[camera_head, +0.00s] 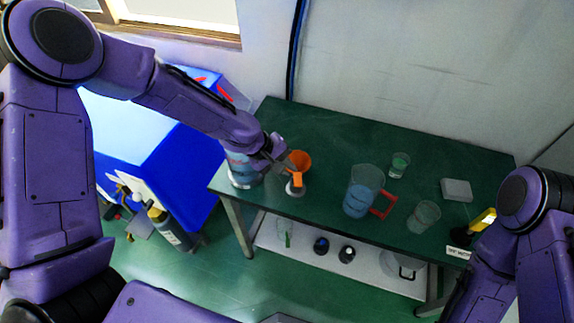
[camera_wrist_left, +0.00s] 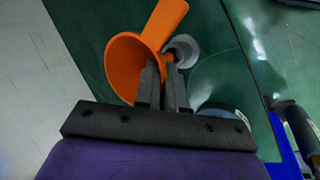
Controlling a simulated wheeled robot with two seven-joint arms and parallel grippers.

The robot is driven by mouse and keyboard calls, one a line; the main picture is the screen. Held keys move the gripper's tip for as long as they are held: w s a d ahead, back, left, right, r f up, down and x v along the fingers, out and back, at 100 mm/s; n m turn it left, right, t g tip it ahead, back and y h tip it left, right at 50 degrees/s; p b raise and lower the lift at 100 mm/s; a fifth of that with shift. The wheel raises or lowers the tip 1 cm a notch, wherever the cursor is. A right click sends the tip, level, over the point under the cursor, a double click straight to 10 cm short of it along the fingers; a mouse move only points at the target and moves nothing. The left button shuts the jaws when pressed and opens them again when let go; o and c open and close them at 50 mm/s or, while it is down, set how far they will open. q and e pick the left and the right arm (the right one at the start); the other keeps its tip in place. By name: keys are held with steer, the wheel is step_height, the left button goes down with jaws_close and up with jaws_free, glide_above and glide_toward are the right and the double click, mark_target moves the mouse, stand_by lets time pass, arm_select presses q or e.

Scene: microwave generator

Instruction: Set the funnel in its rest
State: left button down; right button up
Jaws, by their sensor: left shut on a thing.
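The orange funnel (camera_head: 301,159) is over the left part of the green table, with its wide mouth showing. My left gripper (camera_head: 284,164) is shut on the funnel at its rim. In the left wrist view the fingers (camera_wrist_left: 164,84) cross the near side of the funnel's mouth (camera_wrist_left: 125,62), and an orange bar (camera_wrist_left: 166,20) extends from it. A small whitish round piece (camera_head: 294,189), possibly the rest, stands just below the funnel; it also shows in the left wrist view (camera_wrist_left: 184,48). I cannot tell whether they touch. My right gripper is not in view.
The green table (camera_head: 330,135) holds a blue-filled jug (camera_head: 361,190) with a red handle, two glasses (camera_head: 399,165) (camera_head: 424,216), a grey box (camera_head: 457,189) and a yellow-black item (camera_head: 483,220). A bluish vessel (camera_head: 241,170) stands left of my left gripper. The table's back middle is clear.

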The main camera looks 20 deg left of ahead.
arm_select(q)
steer(key=shift+w+f+b, duration=0.1)
steer(key=shift+f+b, duration=1.45)
steer(key=shift+f, duration=1)
steer(key=c, duration=1.1)
jaws_free()
steer(key=shift+c, duration=0.2)
steer(key=shift+r, duration=0.15)
steer(key=v, duration=1)
steer(key=shift+r+p, duration=0.15)
steer(key=shift+p, duration=0.15)
steer(key=shift+a, duration=0.1)
